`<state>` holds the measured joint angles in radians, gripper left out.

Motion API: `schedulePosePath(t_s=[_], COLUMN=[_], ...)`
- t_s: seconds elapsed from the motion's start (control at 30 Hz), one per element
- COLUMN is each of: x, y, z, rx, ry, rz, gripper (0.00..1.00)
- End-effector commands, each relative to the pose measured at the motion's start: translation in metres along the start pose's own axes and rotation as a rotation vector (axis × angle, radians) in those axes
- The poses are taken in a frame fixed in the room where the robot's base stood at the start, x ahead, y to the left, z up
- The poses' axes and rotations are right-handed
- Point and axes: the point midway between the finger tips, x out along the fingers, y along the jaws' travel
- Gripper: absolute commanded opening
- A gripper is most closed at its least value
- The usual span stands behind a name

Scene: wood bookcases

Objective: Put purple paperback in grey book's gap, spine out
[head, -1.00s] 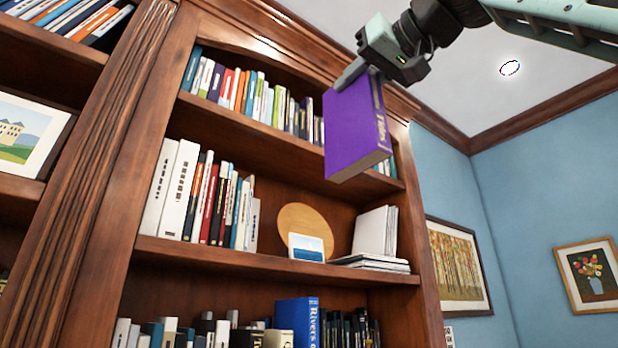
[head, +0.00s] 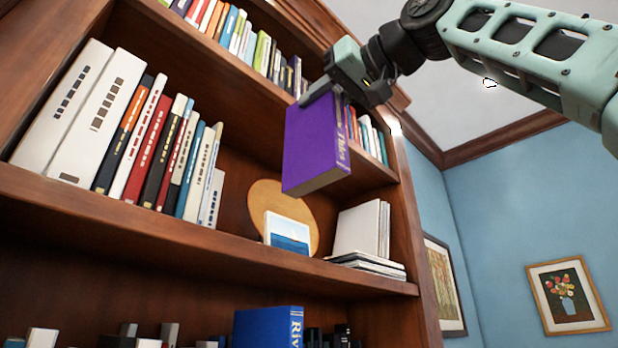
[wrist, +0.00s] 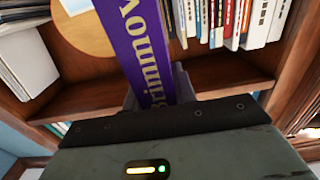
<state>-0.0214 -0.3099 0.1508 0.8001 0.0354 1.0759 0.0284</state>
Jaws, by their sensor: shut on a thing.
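The purple paperback (head: 315,148) hangs upright from my gripper (head: 322,92), which is shut on its top end. Its spine, with gold lettering, faces right in the head view, and its pale page edge shows at the bottom. In the wrist view the purple paperback (wrist: 138,40) stretches away from my gripper (wrist: 158,92), with the lettered spine toward the camera. The book is in front of the upper shelves and hides part of the upper row. I cannot make out a grey book or its gap for certain.
The middle shelf (head: 200,232) holds white, red and dark books at left, a round wooden disc (head: 265,200), a small seascape picture (head: 287,232) and white books (head: 360,228) at right. A blue book (head: 268,328) stands below. Bare shelf shows in front of the disc.

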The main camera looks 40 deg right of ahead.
Motion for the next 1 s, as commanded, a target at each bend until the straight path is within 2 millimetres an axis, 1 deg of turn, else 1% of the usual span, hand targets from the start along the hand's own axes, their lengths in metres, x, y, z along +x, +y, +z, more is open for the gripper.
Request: schedulePosePath(t_s=[0.43, 0.57, 1.0], x=[-0.003, 0.006, 0.047], y=[0.0, 0.0, 0.0], z=[-0.001, -0.001, 0.002], rx=[0.0, 0.0, 0.001], ry=[0.003, 0.001, 0.001], rz=[0.0, 0.0, -0.001], gripper=[0.0, 0.0, 0.0])
